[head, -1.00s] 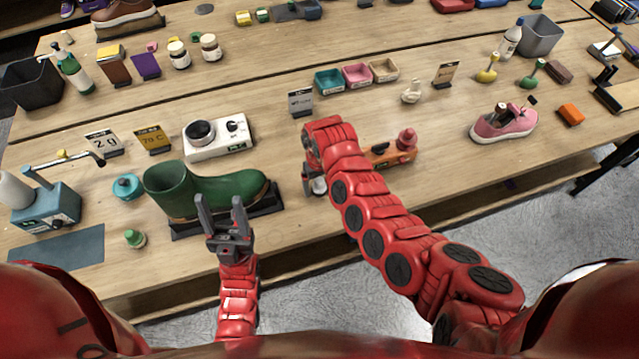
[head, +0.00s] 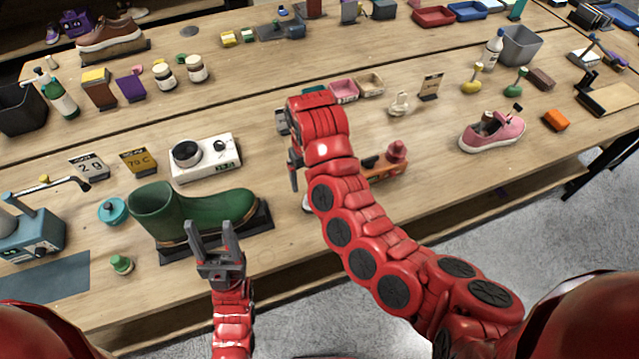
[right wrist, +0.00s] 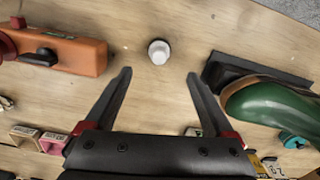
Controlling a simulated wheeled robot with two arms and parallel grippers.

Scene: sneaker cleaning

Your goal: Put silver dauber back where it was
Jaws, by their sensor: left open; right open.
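A small round thing with a pale silver top, likely the silver dauber (right wrist: 159,51), stands on the bare tabletop in the right wrist view. It lies just beyond the fingertips, roughly centred between them, and not held. In the head view it is mostly hidden by my right arm. My right gripper (right wrist: 159,74) is open and empty. In the head view its fingers are partly hidden behind its own wrist. My left gripper (head: 211,228) is open and empty in front of the green boot (head: 185,212).
An orange tool (right wrist: 60,48) and the boot flank the silver-topped thing. A white dial device (head: 206,158) and a pink tray (head: 344,90) sit farther back. A yellow dauber (head: 472,80), a green dauber (head: 515,82) and a pink sneaker (head: 492,132) stand at the right.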

